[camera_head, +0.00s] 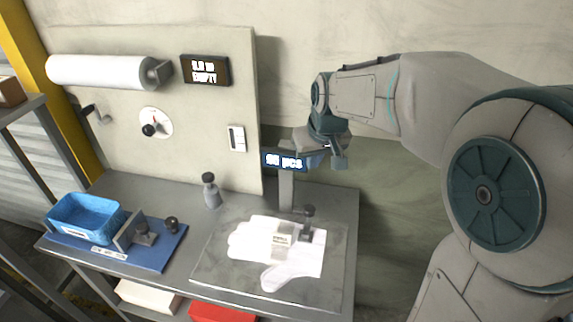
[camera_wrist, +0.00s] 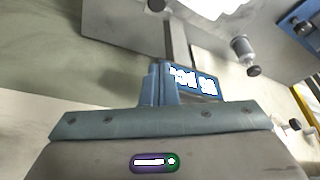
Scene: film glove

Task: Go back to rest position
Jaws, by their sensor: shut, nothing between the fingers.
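My arm reaches in from the right in the head view, above the right end of the workbench (camera_head: 345,235). My gripper (camera_head: 317,160) hangs just right of the small display reading about "pcs" (camera_head: 284,161), close to it in the picture; I cannot tell whether they touch. In the wrist view my gripper (camera_wrist: 160,83) shows its blue fingers together with nothing between them. The display (camera_wrist: 193,80) shows just beyond the fingers there. The fingertips are partly hidden in the head view.
White gloves or film (camera_head: 285,276) lie on a clear plate (camera_head: 215,272). A blue bin (camera_head: 85,217) sits at left. The upright panel carries a white roll (camera_head: 100,71), a dial (camera_head: 156,122) and an "EMPTY" display (camera_head: 205,70).

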